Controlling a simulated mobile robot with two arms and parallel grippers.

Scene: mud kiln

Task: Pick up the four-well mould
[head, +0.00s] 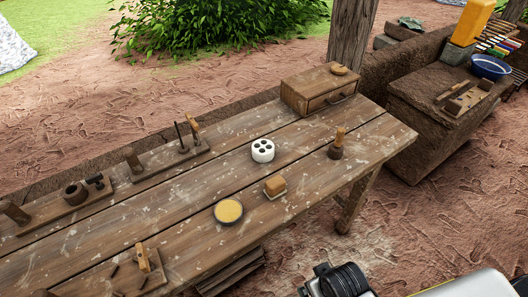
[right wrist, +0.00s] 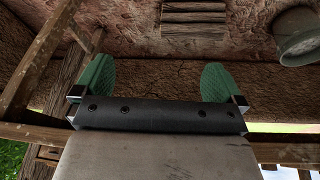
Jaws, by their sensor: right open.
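The mould is not seen in that view. The gripper is away from the mould; its exact distance cannot be told. My left gripper is in neither view.
On the table (head: 190,205), a sponge-like block (head: 275,187), a bowl of yellow stuff (head: 228,211) and a wooden-handled tool (head: 337,146) stand near the mould. The drawer box (head: 320,90) is behind. Bare planks surround the mould. A grey bucket (right wrist: 297,38) shows in the wrist view.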

